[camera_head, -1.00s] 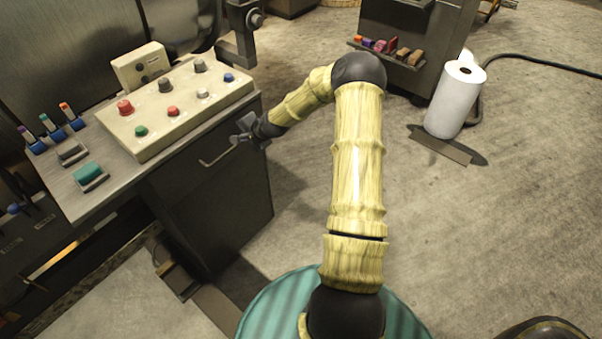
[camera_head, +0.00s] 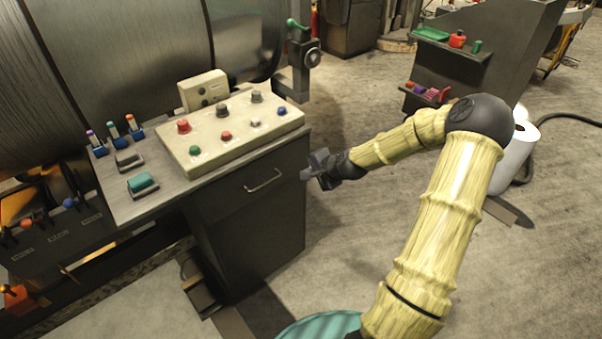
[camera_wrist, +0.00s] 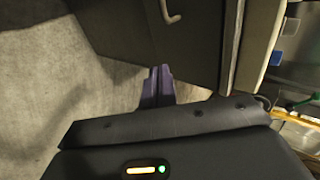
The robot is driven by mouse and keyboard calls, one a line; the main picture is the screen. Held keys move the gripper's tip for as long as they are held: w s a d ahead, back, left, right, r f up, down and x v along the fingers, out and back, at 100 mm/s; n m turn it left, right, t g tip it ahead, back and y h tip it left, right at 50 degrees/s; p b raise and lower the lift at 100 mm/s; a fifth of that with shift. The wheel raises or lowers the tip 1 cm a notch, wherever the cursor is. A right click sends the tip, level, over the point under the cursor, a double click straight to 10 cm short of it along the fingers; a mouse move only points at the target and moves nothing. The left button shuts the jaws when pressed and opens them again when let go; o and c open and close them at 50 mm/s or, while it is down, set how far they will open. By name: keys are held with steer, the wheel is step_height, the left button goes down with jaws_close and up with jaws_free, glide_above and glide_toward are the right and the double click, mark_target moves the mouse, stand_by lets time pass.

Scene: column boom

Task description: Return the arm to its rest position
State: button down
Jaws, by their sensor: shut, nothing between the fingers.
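My arm, in pale yellow bamboo-like sleeves with dark joints, reaches from the lower right of the head view and bends back to the left at its elbow. My gripper (camera_head: 308,175) hangs in the air just right of the dark cabinet (camera_head: 243,232), near its drawer handle, apart from it as far as I can tell. In the wrist view my gripper (camera_wrist: 160,72) shows two dark purple fingers close together, shut with nothing held. The cabinet's handle (camera_wrist: 172,14) shows beyond the fingers there.
The control panel (camera_head: 232,135) with coloured buttons stands on the cabinet's top. A white roll (camera_head: 517,155) stands on the floor behind my elbow. A dark cabinet with small shelves (camera_head: 490,60) is at the back right. Concrete floor is open between the two cabinets.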

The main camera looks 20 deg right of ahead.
steer(key=shift+s+r, duration=0.1)
steer(key=shift+r, duration=0.05)
steer(key=s+a+n+g+h, duration=0.1)
steer(key=s+a+n+g, duration=0.3)
steer(key=s+a+n, duration=0.4)
steer(key=s+a+r+n+g+h, duration=0.1)
steer(key=s+a+r+n, duration=0.15)
steer(key=s+r, duration=0.45)
steer(key=s+a+r+n+g+h, duration=0.15)
steer(key=s+n, duration=0.25)
steer(key=s, duration=0.6)
steer(key=w+p+v, duration=0.3)
steer(key=p+v, duration=1.1)
steer(key=shift+w+r, duration=0.15)
steer(key=shift+r, duration=0.35)
steer(key=shift+y, duration=0.25)
steer(key=shift+a, duration=0.1)
